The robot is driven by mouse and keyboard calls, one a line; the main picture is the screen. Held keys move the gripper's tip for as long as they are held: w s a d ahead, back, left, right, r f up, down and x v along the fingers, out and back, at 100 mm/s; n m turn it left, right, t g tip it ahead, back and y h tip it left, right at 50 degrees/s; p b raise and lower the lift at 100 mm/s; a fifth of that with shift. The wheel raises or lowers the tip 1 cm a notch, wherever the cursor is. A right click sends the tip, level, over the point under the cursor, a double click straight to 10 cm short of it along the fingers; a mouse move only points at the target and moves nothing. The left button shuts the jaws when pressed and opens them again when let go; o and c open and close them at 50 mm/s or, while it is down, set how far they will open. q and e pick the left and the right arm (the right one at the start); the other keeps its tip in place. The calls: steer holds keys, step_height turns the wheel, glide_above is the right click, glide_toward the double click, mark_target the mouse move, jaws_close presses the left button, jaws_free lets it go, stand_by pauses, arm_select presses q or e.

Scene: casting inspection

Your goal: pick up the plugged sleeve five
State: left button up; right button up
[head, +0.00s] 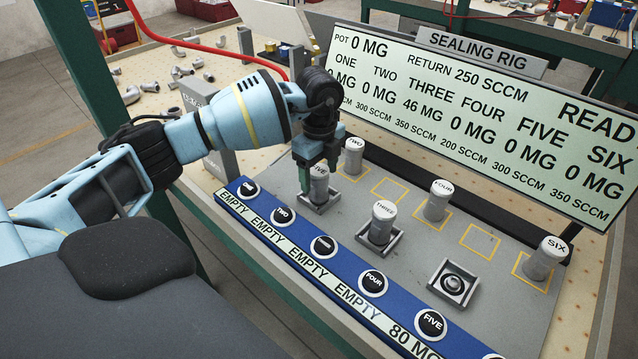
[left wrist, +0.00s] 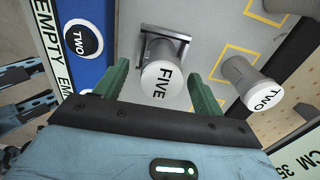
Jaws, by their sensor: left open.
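The sleeve labelled FIVE (head: 319,186) is a grey cylinder with a white cap, upright in a square metal socket on the rig's grey deck, behind button TWO. It also shows in the left wrist view (left wrist: 161,84). My left gripper (head: 316,168) is over it with its green fingers pointing down. In the left wrist view the gripper (left wrist: 160,88) is open, with one finger on each side of the cap and visible gaps between. The sleeve's lower part is partly hidden by its cap in that view. My right gripper is not in view.
Sleeve TWO (head: 353,157) stands close behind the left gripper. Sleeve THREE (head: 382,222) stands in another socket; sleeves FOUR (head: 437,200) and SIX (head: 545,259) stand on the deck. One socket (head: 453,283) is empty. A blue button strip (head: 300,232) lines the front; the display (head: 480,120) rises behind.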

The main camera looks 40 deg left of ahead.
arm_select(q)
step_height(320, 180, down, 3)
steer(key=shift+w+a+f, duration=0.1)
steer(key=shift+f, duration=0.05)
steer(key=c, duration=1.3)
steer(key=shift+r, duration=0.55)
steer(key=r, duration=0.2)
steer(key=shift+s+r, duration=0.25)
steer(key=shift+r, duration=0.1)
steer(key=s, duration=0.5)
steer(key=s+d+r, duration=0.1)
steer(key=s, duration=0.9)
steer(key=shift+s+d+r, duration=0.15)
steer(key=shift+s+d, duration=0.05)
steer(key=shift+d, duration=0.1)
